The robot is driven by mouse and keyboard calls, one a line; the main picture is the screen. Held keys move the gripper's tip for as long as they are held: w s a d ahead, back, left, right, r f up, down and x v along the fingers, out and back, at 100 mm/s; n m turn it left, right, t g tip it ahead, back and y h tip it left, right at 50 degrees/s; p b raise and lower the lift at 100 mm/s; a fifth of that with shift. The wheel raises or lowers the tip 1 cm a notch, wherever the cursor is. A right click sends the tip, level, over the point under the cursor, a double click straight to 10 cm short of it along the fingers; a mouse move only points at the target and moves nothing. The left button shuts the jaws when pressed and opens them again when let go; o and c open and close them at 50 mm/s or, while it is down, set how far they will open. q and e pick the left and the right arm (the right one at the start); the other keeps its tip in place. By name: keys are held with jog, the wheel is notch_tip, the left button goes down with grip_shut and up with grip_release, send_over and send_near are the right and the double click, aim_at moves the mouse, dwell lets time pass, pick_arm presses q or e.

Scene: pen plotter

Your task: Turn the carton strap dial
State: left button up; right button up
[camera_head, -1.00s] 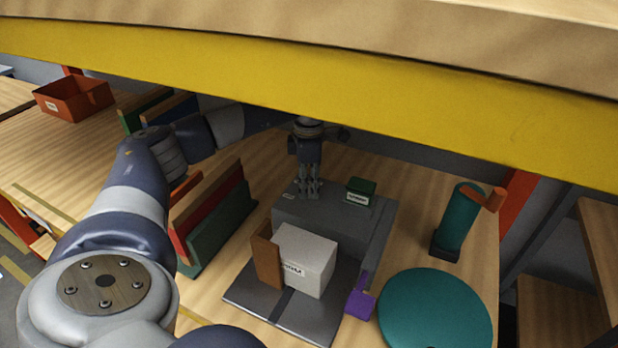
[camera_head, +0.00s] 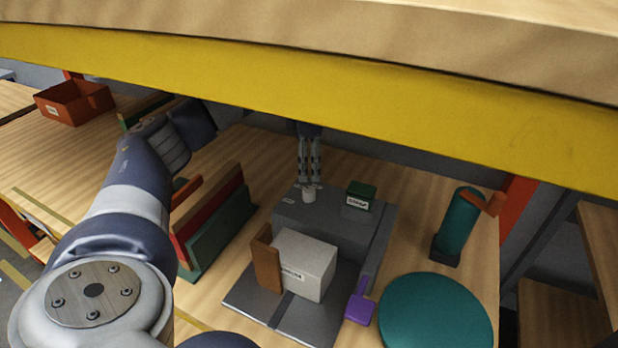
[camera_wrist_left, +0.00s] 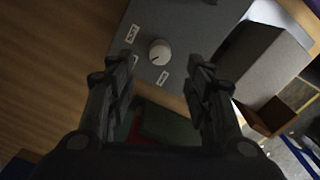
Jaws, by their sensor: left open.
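The dial (camera_head: 309,195) is a small white round knob on top of a dark grey machine box (camera_head: 330,220). In the left wrist view the knob (camera_wrist_left: 160,52) has a dark pointer mark, with small white labels on either side of it. My left gripper (camera_head: 309,180) hangs from above over the dial, fingers pointing down. In the left wrist view its fingers (camera_wrist_left: 165,75) are apart with nothing between them, and the knob shows beyond the gap. A white carton (camera_head: 305,263) sits on the machine's grey plate beside a brown flap. My right gripper is not visible.
A green block with a label (camera_head: 360,196) sits on the box near the dial. A purple piece (camera_head: 360,308), a teal disc (camera_head: 436,312) and a teal cylinder (camera_head: 458,225) are to the right. Upright panels (camera_head: 215,225) stand to the left. A yellow beam (camera_head: 320,95) crosses above.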

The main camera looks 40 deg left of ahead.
pick_arm(q)
jog(key=shift+r, duration=2.1)
